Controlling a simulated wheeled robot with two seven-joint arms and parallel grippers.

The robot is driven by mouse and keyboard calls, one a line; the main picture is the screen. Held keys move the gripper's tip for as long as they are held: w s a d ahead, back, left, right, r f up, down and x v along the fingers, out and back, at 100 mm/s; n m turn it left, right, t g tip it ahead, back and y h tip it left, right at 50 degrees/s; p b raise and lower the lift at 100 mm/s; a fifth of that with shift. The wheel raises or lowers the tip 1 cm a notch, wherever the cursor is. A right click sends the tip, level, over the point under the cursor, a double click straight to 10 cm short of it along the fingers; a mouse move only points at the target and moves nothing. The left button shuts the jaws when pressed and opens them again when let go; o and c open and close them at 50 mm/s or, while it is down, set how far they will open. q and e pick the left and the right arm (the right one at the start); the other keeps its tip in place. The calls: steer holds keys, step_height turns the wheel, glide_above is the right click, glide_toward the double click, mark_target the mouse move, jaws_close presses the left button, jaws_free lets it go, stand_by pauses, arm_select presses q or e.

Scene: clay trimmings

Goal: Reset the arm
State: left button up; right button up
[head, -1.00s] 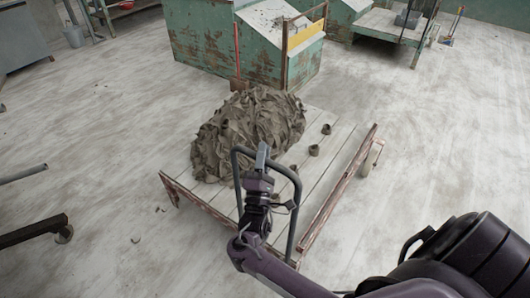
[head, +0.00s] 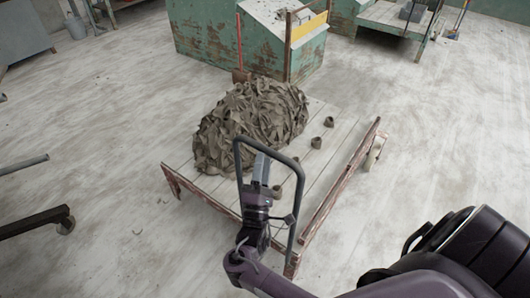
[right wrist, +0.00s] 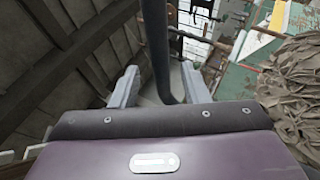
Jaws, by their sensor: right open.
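My right gripper (head: 262,168) is open, with nothing seen held in it. In the head view it overlaps the dark looped handle (head: 299,195) of a flat wooden cart (head: 318,172). In the right wrist view the two grey fingers of my right gripper (right wrist: 160,74) stand apart. The dark handle bar (right wrist: 156,45) shows between them in the picture; I cannot tell whether it lies between the fingers or beyond them. A heap of grey-brown clay trimmings (head: 250,120) lies on the cart. My left gripper is not in view.
Small clay cups or lumps (head: 329,122) sit on the cart's right side. A worn green bin (head: 215,42) stands behind the cart. A dark metal leg with a caster (head: 40,222) is at the left. The floor around the cart is largely clear.

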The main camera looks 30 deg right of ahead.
steer(key=shift+v, duration=1)
steer(key=s+f+m+g+y+p, duration=0.15)
steer(key=f+y, duration=0.25)
steer(key=f, duration=0.6)
steer(key=s+f+g+y, duration=0.2)
steer(key=f+y, duration=0.1)
steer(key=f, duration=0.7)
steer(key=s+f+m+g+y+p, duration=0.15)
steer(key=f+y, duration=0.25)
steer(key=f, duration=0.5)
steer(key=s+a+f+m+g+y, duration=0.25)
steer(key=s+f+g, duration=0.35)
steer(key=s+f, duration=0.8)
steer(key=s+f+m+g+y, duration=0.1)
steer(key=s+f+m+g, duration=0.1)
steer(key=s, duration=0.7)
steer(key=s+f+m+g+y, duration=0.1)
steer(key=s+g, duration=0.3)
steer(key=s, duration=0.5)
steer(key=shift+s+a+f+m+p, duration=0.3)
steer(key=shift+s+f+m+p, duration=0.1)
steer(key=shift+f+m, duration=0.5)
steer(key=shift+c, duration=0.2)
steer(key=shift+c, duration=0.3)
